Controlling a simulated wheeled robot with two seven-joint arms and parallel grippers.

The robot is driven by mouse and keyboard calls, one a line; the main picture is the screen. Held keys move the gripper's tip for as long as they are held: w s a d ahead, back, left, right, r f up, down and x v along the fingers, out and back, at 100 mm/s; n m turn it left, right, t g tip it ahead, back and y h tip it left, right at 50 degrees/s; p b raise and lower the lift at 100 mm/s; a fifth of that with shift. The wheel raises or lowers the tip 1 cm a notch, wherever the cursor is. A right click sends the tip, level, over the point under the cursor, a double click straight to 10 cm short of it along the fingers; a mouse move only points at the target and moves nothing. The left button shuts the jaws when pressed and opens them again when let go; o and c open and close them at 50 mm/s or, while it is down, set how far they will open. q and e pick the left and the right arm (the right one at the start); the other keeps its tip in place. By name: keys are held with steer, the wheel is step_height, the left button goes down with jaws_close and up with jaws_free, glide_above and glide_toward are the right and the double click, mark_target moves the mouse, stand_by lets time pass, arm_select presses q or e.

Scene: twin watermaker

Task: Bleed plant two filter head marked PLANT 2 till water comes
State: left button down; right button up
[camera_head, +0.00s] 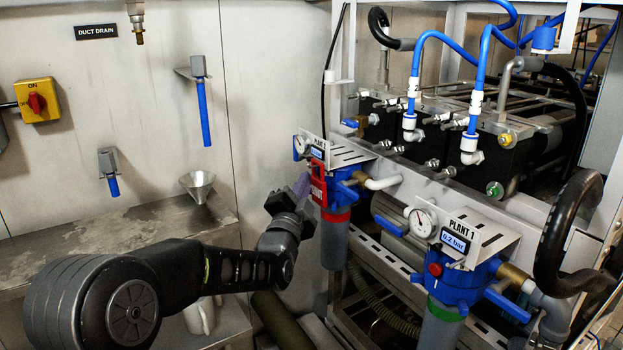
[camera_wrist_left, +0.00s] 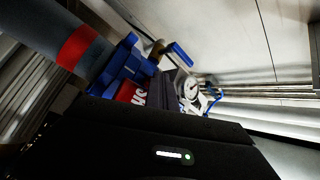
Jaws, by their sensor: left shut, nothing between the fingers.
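The far filter head (camera_head: 345,195) is blue, with a red band above its grey bowl (camera_head: 335,245). Its plate reads PLANT, the number hard to read. A small gauge (camera_head: 299,147) stands at its left. A red tag or block (camera_head: 318,184) with white letters is on its front. My left gripper (camera_head: 301,186) is shut and empty, beside this red piece; I cannot tell whether it touches. In the left wrist view the blue head (camera_wrist_left: 128,64), red piece (camera_wrist_left: 130,93) and gauge (camera_wrist_left: 191,88) lie beyond my dark gripper body. My right gripper is out of view.
The PLANT 1 filter head (camera_head: 462,280), with a red button, gauge and 0.2 bar display, stands nearer at right. A steel bench (camera_head: 100,240) with a funnel (camera_head: 198,185) lies left. Black hoses and the metal frame crowd the right side.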

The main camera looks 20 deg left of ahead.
arm_select(q)
steer(key=shift+s, duration=0.1)
stand_by(0.5)
steer(key=shift+s+a+b, duration=0.4)
steer(key=shift+s+a, duration=0.15)
steer(key=shift+s, duration=0.05)
steer(key=s+a+b, duration=0.1)
steer(key=s+a, duration=0.2)
steer(key=shift+s+a+b, duration=0.1)
steer(key=shift+s+b, duration=0.25)
steer(key=shift+s, duration=0.05)
stand_by(0.5)
